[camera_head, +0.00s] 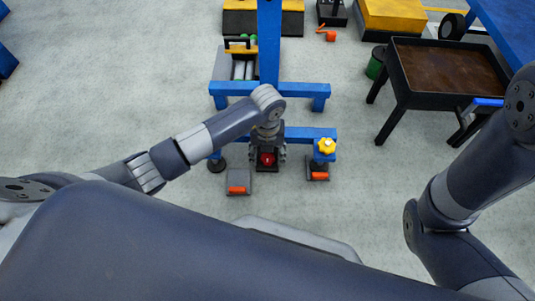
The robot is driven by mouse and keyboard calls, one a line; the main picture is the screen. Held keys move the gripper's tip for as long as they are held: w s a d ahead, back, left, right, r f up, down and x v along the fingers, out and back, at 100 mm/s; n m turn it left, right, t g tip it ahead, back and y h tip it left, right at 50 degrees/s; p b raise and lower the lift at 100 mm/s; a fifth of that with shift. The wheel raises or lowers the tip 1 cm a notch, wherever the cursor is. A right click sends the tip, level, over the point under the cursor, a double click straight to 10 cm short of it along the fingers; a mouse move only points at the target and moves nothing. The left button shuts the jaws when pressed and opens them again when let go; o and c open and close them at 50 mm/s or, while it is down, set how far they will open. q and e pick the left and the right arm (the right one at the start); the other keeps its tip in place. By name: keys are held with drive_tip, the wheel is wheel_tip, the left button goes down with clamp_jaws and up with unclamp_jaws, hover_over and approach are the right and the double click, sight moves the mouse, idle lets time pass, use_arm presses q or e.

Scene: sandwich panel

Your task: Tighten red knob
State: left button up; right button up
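The red knob (267,159) shows as a small round red shape at the lower middle of the blue frame, partly hidden by my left gripper. My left arm comes in from the left and bends down at its wrist above the frame. My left gripper (267,151) is right at the red knob, with dark finger parts to either side of it. I cannot tell whether the fingers touch the knob or how far they are closed. A yellow knob (326,146) sits to the right on the same frame. My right arm is at the right; its gripper is out of view.
The blue frame (231,89) has an upright post and crossbars. Grey blocks with orange parts (239,189) stand at its foot. A dark cart (446,68) with a brown top is at the upper right. A yellow box (400,14) is behind.

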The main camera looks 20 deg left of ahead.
use_arm(q)
drive_tip(key=c, duration=0.6)
drive_tip(key=shift+r+m+p, duration=0.25)
drive_tip(key=shift+m+p, duration=0.25)
drive_tip(key=shift+p, duration=0.1)
drive_tip(key=shift+f+m, duration=0.2)
drive_tip(key=shift+m, duration=0.1)
drive_tip(key=o, duration=1)
drive_tip(key=shift+o, duration=0.2)
drive_tip(key=shift+f, duration=0.1)
